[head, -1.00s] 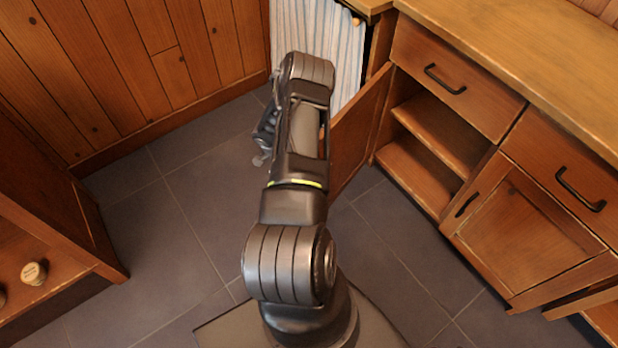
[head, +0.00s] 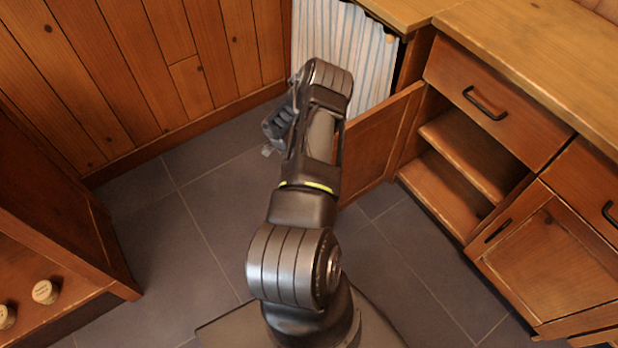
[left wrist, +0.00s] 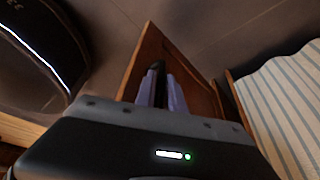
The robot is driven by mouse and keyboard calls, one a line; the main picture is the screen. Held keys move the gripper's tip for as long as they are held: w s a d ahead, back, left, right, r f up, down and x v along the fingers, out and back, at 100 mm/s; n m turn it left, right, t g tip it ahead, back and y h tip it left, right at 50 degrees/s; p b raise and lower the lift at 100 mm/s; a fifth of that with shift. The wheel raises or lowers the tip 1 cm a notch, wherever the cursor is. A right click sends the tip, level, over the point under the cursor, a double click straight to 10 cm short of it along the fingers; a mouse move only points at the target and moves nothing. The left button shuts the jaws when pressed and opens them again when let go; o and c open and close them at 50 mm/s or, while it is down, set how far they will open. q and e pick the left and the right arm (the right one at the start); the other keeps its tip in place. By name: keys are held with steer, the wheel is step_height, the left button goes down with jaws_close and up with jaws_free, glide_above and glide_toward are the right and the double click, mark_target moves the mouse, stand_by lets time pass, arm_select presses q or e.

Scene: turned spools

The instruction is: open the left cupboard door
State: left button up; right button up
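The left cupboard door (head: 372,140) is swung out from the cabinet, and its free edge is hidden behind my left arm in the head view. In the left wrist view the door (left wrist: 195,75) lies ahead of the fingers. A dark upright handle (left wrist: 157,66) shows on it, between the two fingers. My left gripper (left wrist: 161,90) appears shut on this handle; it also shows in the head view (head: 277,128), on the far side of the door. The open compartment (head: 465,165) shows its shelf. My right gripper is not in view.
A drawer (head: 495,105) sits above the open compartment. The right cupboard door (head: 555,255) has a dark handle and stands beside it. Striped cloth (head: 345,50) hangs close beyond the left door. A low shelf unit (head: 60,230) stands at left; bare floor (head: 200,230) lies between.

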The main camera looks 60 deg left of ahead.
arm_select(q)
steer(key=o, duration=0.3)
steer(key=shift+o, duration=0.2)
steer(key=shift+r, duration=0.15)
steer(key=p+v, duration=0.1)
steer(key=v, duration=0.6)
steer(key=shift+r, duration=0.2)
steer(key=shift+a, duration=0.15)
